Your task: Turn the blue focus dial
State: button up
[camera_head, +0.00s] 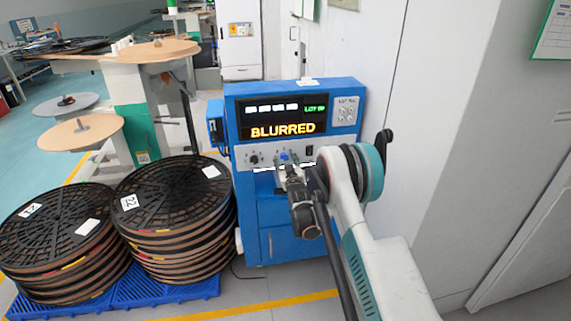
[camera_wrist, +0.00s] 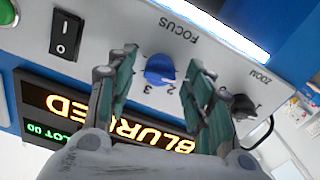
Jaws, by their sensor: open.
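The blue focus dial (camera_wrist: 160,69) sits on the grey panel below the word FOCUS, with numbers around it, upside down in the wrist view. In the head view the dial (camera_head: 284,156) shows small above my gripper (camera_head: 288,170). My gripper (camera_wrist: 155,85) is open, with one green-padded finger on each side of the dial. A gap shows between the dial and each finger, and I cannot tell how deep the fingertips reach. The display (camera_head: 282,129) above the panel reads BLURRED in yellow letters.
A black zoom knob (camera_wrist: 243,106) is just beside the right finger in the wrist view. A black rocker switch (camera_wrist: 66,34) and a green button (camera_wrist: 6,14) are on the other side. Stacked reels (camera_head: 172,190) stand left of the blue machine (camera_head: 280,243); a wall is at right.

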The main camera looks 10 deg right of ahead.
jog(key=shift+w, duration=0.1)
jog(key=c, duration=1.1)
jog(key=shift+o, duration=0.2)
jog(key=shift+m, duration=0.3)
jog(key=m, duration=0.9)
